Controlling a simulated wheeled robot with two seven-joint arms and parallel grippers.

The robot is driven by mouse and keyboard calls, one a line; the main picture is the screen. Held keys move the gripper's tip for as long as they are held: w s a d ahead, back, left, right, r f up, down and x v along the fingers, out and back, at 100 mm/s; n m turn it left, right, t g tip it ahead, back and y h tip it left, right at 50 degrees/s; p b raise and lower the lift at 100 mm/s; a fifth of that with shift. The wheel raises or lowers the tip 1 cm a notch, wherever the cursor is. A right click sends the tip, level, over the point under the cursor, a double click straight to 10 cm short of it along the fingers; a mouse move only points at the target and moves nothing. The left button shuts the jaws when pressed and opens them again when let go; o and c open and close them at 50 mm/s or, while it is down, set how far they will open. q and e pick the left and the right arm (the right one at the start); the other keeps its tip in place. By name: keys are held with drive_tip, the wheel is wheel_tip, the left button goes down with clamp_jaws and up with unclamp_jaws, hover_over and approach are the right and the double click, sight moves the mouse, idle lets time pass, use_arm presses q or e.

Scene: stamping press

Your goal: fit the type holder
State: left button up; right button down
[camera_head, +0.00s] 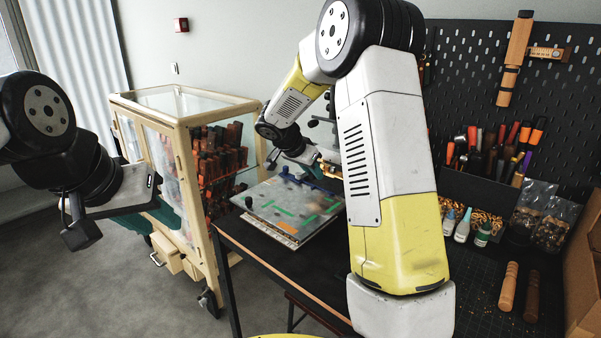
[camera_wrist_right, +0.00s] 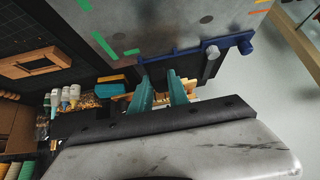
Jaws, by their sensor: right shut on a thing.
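My right gripper (camera_wrist_right: 162,92) shows teal fingers in the right wrist view. It is shut on a small brass-coloured piece, probably the type holder (camera_wrist_right: 190,88), mostly hidden by the fingers. In the head view the right hand is at the far end of the table, partly behind my own arm. A brass-coloured bit (camera_head: 331,156) shows beside it.
The grey board (camera_head: 275,202) with green strips lies on the black table. A glass-sided wooden cabinet (camera_head: 190,116) stands left of it. Small bottles (camera_head: 463,226), wooden handles (camera_head: 508,286) and a tool rack (camera_head: 475,190) occupy the right side. The press itself is largely hidden behind my right arm.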

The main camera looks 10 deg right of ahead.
sight(325, 165)
drive_tip(key=shift+w+d, duration=0.9)
drive_tip(key=shift+d, duration=0.25)
drive_tip(key=shift+w+d, duration=0.1)
drive_tip(key=shift+d, duration=0.05)
drive_tip(key=shift+w+d, duration=0.75)
drive_tip(key=shift+d, duration=0.3)
drive_tip(key=c, duration=1.2)
unclamp_jaws()
